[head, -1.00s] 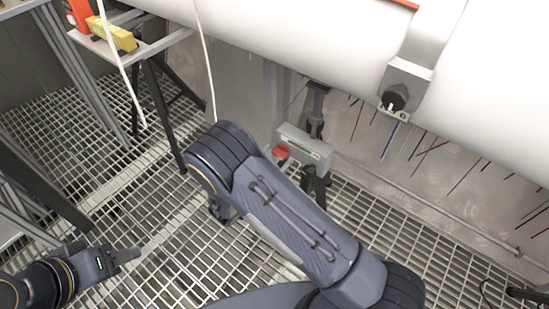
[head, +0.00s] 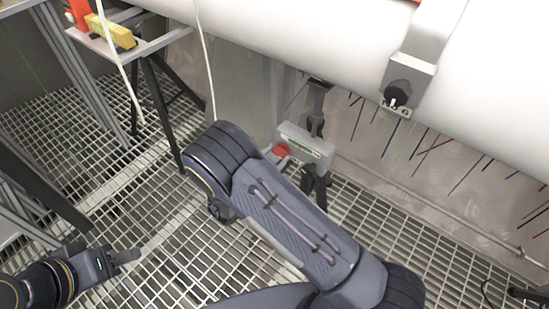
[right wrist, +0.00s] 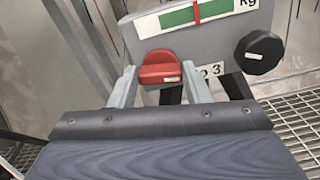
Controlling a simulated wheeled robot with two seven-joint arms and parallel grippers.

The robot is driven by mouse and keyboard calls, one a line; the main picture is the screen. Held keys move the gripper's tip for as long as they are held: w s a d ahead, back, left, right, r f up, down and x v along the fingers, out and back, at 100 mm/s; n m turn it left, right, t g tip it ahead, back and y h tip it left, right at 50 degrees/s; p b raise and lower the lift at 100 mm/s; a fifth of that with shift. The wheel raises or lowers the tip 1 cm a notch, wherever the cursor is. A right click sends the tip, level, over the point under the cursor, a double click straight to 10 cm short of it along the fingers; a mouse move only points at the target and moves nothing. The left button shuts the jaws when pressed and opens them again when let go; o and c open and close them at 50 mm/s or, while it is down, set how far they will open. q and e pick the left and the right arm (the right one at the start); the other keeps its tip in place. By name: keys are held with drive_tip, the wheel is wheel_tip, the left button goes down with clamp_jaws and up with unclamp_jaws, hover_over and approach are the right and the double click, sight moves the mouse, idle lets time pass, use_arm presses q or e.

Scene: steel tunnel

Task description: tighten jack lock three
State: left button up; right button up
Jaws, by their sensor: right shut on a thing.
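The jack is a grey box (head: 305,143) with a green scale on a dark stand below the white pipe. Its red lock handle (head: 281,150) is on the left side. In the right wrist view, the box (right wrist: 205,42) carries a green scale, a black knob (right wrist: 260,53) and a label ending in 3 (right wrist: 212,70). The red lock handle (right wrist: 160,68) sits between the fingertips of my right gripper (right wrist: 160,84), which is shut on it. In the head view my right forearm hides this gripper. My left gripper (head: 128,256) is low at the left, empty, its finger gap unclear.
The white pipe (head: 300,45) runs across the top, with a strap block and black knob (head: 397,97) on it. A side table (head: 160,42) holding a yellow item (head: 112,33) stands upper left. A white cable (head: 205,60) hangs mid-left. The floor is open steel grating.

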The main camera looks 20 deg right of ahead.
drive_tip(key=m+b, duration=0.2)
drive_tip(key=m, duration=0.1)
drive_tip(key=m+b, duration=0.1)
drive_tip(key=shift+s+f, duration=0.1)
drive_tip(key=shift+f, duration=0.15)
drive_tip(key=m+b, duration=0.3)
drive_tip(key=m, duration=0.1)
drive_tip(key=shift+s+d+m+b, duration=0.1)
drive_tip(key=shift+m+b, duration=3.5)
drive_tip(key=shift+m, duration=0.2)
drive_tip(key=o, duration=1)
